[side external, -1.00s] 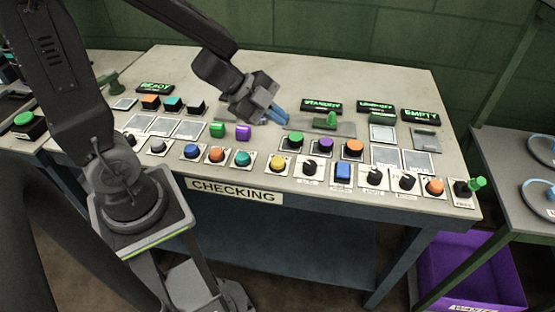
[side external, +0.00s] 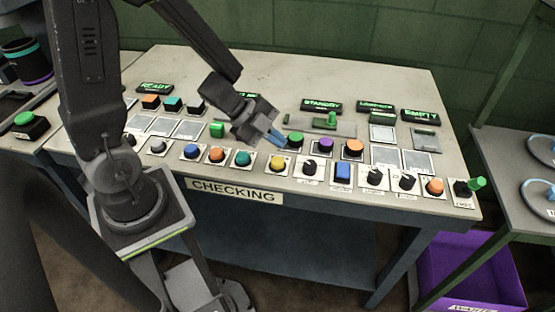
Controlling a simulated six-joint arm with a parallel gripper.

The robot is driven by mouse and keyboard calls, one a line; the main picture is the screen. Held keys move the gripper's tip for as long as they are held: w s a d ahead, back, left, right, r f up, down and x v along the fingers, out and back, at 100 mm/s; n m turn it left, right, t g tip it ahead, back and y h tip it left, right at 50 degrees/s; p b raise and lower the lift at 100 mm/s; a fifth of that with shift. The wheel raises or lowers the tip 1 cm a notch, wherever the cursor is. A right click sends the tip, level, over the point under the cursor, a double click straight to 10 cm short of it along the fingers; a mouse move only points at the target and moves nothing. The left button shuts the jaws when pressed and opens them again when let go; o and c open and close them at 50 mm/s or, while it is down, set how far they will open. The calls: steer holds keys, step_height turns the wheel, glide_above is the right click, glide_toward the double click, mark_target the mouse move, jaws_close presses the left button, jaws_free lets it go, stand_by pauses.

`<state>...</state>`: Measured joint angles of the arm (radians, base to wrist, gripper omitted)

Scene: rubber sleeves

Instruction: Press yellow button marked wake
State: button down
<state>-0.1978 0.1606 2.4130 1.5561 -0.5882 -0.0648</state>
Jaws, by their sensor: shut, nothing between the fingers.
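The yellow button (side external: 277,163) is a round cap on a pale square plate in the front row of the table, just right of the teal button. Any marking on its plate is too small to read. The exact height of the tips over the table cannot be told.
A teal button (side external: 242,158) is left of the yellow one, and a black knob (side external: 310,166) is right of it. A green button (side external: 295,139) and a purple button (side external: 325,144) stand close behind. A CHECKING sign (side external: 234,190) is on the table's front edge.

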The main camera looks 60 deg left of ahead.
mark_target(276, 162)
steer(key=shift+f, duration=1.65)
steer(key=shift+f, duration=0.15)
stand_by(0.7)
steer(key=shift+f, duration=0.25)
steer(key=shift+f, duration=0.4)
stand_by(0.7)
steer(key=shift+r, duration=0.85)
steer(key=shift+r, duration=0.1)
steer(key=shift+r, duration=2.4)
